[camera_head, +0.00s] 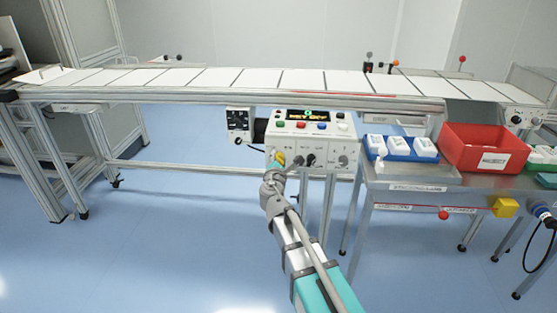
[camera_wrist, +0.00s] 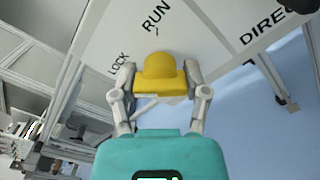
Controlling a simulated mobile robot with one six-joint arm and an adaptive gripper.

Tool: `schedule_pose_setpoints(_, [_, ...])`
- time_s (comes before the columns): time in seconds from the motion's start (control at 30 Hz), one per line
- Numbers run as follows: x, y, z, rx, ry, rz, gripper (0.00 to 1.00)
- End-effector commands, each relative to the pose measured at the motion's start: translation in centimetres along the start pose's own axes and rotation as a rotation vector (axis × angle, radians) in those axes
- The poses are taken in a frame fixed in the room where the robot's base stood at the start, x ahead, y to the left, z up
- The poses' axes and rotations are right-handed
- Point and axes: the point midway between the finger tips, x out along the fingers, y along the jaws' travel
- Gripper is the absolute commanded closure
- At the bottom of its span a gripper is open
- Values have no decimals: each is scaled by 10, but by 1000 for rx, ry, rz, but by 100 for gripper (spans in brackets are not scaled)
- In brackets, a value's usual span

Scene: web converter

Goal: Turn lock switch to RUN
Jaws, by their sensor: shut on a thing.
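The lock switch is a yellow knob (camera_wrist: 160,75) on a pale panel, with the words LOCK and RUN printed beside it in the wrist view. In the wrist view my gripper (camera_wrist: 158,84) has one finger on each side of the yellow knob and is shut on it. The RUN mark with a short tick lies above the knob, and LOCK lies to its upper left. Which mark the knob points at cannot be told. In the head view the yellow knob (camera_head: 280,158) shows at the left of the control box (camera_head: 313,128), partly hidden by my gripper (camera_head: 275,172).
Other dark knobs (camera_head: 310,160) sit to the right on the same box. A small black-and-white unit (camera_head: 239,125) hangs to its left. A conveyor (camera_head: 230,95) runs behind. A blue tray (camera_head: 398,156) and a red REJECT bin (camera_head: 489,133) stand on the table at right.

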Motion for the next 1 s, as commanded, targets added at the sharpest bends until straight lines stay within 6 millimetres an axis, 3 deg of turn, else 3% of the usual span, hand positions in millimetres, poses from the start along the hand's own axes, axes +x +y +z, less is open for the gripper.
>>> schedule_pose_setpoints(0.37, [0,1,-1,183,2,1,88])
schedule_pose_setpoints(1.0, [0,2,-1,770,2,1,88])
